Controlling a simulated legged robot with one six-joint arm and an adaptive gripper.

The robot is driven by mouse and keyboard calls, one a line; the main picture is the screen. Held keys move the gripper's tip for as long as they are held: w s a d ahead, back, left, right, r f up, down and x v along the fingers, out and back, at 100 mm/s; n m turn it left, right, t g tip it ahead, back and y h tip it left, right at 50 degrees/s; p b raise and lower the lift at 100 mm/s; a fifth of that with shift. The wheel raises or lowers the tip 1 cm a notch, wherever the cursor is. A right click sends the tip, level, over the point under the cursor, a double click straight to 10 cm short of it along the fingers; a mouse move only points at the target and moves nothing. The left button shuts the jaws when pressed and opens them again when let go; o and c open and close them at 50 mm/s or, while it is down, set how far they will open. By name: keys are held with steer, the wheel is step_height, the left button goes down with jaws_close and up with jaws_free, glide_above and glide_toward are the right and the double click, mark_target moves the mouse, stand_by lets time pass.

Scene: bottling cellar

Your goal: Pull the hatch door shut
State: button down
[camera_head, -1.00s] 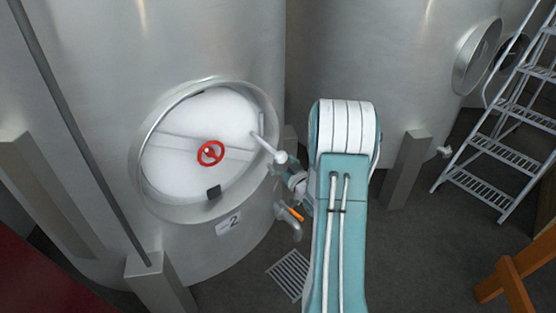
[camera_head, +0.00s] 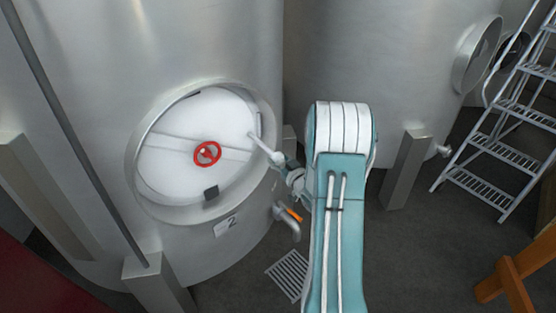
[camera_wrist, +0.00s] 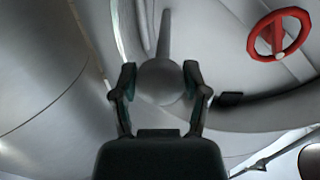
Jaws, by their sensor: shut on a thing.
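The round pale hatch door (camera_head: 185,130) of the left steel tank lies within its metal ring (camera_head: 138,190); whether a gap is left at its edge I cannot tell. A red handwheel (camera_head: 207,153) sits at its middle and also shows in the wrist view (camera_wrist: 281,34). A bar handle (camera_wrist: 163,35) sticks out from the door's right side and ends in a round knob (camera_wrist: 160,84). My gripper (camera_wrist: 160,74) has one finger on each side of this knob and is shut on it. In the head view my arm partly hides the gripper.
A tap with an orange lever (camera_head: 290,213) projects from the tank just below my gripper. A floor grate (camera_head: 288,274) lies beneath. A second tank (camera_head: 400,60) stands behind my arm, with a metal ladder (camera_head: 505,145) and a wooden stand (camera_head: 515,280) at right.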

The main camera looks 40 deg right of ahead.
steer(key=shift+s+d+r+n+y, duration=0.15)
steer(key=shift+d+n+y, duration=0.15)
steer(key=shift+d+y, duration=0.35)
steer(key=shift+d, duration=0.15)
steer(key=shift+c, duration=0.7)
jaws_free()
steer(key=shift+d, duration=0.1)
steer(key=s, duration=1.2)
steer(key=shift+a+f, duration=0.25)
steer(key=shift+a, duration=0.05)
